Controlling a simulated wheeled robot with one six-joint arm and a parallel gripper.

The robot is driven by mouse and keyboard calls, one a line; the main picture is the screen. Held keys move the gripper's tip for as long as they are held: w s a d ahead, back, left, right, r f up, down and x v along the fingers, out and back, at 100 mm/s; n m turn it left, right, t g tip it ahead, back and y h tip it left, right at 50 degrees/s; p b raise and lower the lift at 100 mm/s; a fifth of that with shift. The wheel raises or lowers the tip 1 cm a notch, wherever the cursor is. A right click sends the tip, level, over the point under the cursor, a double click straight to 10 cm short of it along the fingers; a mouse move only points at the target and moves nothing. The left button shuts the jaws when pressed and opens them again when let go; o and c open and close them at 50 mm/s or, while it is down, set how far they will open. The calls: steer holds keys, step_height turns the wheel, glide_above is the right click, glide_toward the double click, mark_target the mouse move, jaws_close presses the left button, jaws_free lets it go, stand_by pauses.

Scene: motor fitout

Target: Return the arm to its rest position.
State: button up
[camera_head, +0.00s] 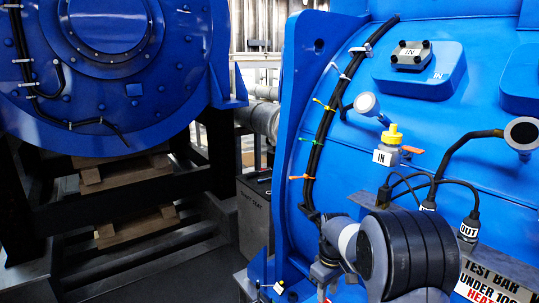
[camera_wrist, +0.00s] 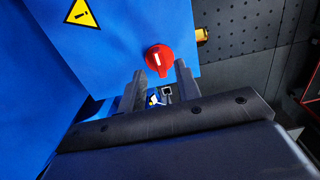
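My gripper (camera_wrist: 161,76) shows in the wrist view with its two dark fingers apart and nothing held between them. A red rotary knob (camera_wrist: 158,60) with a white mark sits on a blue panel (camera_wrist: 120,35) just beyond the fingertips. I cannot tell whether the fingers touch it. In the head view my arm fills the lower right, in front of the large blue motor housing (camera_head: 350,170). The fingertips cannot be made out there.
A second blue round machine (camera_head: 185,75) stands at left on a dark frame with wooden pallets (camera_head: 125,170). Cables and a connector marked OUT (camera_head: 468,228) hang near my arm. A TEST BAR sign (camera_head: 490,285) is at lower right. Dark floor (camera_head: 165,275) lies open between the machines.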

step_height(320, 180, down, 2)
steer(key=shift+f, duration=0.3)
steer(key=m, duration=0.4)
steer(key=shift+m+p, duration=0.3)
steer(key=shift+p, duration=0.1)
steer(key=m+p, duration=0.1)
steer(key=m, duration=0.3)
steer(key=shift+r+m, duration=0.1)
steer(key=shift+m, duration=0.2)
steer(key=m+p, duration=0.1)
steer(key=m, duration=0.3)
steer(key=shift+m, duration=0.4)
steer(key=m+p, duration=0.2)
steer(key=m, duration=0.2)
steer(key=shift+r, duration=0.95)
steer(key=shift+r, duration=0.1)
